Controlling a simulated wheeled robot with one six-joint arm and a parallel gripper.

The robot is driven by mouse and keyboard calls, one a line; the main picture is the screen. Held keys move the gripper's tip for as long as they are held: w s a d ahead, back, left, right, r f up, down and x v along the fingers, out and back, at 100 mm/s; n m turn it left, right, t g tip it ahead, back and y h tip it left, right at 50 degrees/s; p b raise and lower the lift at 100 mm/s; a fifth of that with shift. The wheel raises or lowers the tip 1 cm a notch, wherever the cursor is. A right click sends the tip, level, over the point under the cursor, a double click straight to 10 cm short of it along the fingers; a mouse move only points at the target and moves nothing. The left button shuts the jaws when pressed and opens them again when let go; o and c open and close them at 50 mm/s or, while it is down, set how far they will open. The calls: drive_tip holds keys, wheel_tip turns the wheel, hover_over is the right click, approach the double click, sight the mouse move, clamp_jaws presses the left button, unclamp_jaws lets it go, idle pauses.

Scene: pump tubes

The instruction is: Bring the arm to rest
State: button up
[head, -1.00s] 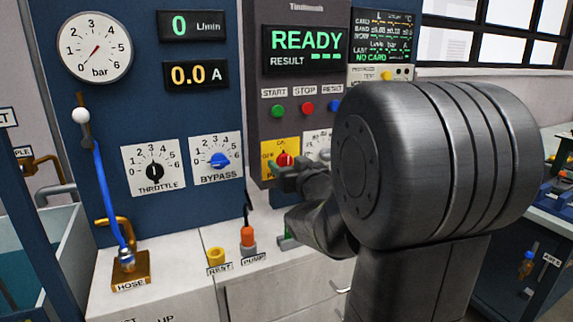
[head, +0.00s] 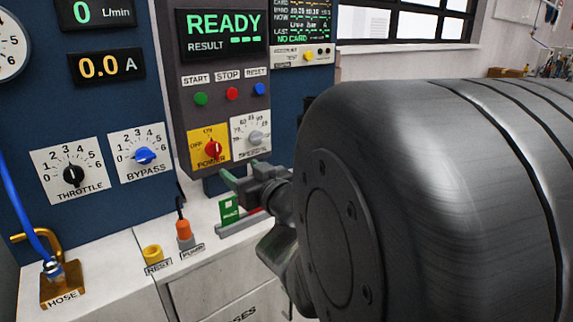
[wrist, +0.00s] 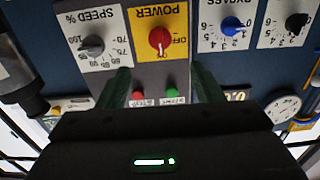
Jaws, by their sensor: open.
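My gripper (head: 240,174) is open and empty, with its green fingers low in front of the grey control panel, just below the red power knob (head: 212,149). In the wrist view the two fingers (wrist: 160,88) stand apart, with the panel between and beyond them. The power knob (wrist: 159,40) shows past the gap there, with clear space around it. My dark arm fills the right of the head view and hides what is behind it.
The panel carries a speed knob (head: 257,137), start button (head: 201,98) and lit READY display (head: 222,24).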

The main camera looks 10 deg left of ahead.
sight(217, 152)
drive_tip(key=shift+w+a, duration=0.1)
drive_tip(key=b+x, duration=0.1)
drive_tip(key=x, duration=1.2)
drive_tip(key=shift+w+a, duration=0.2)
drive_tip(key=shift+w, duration=0.05)
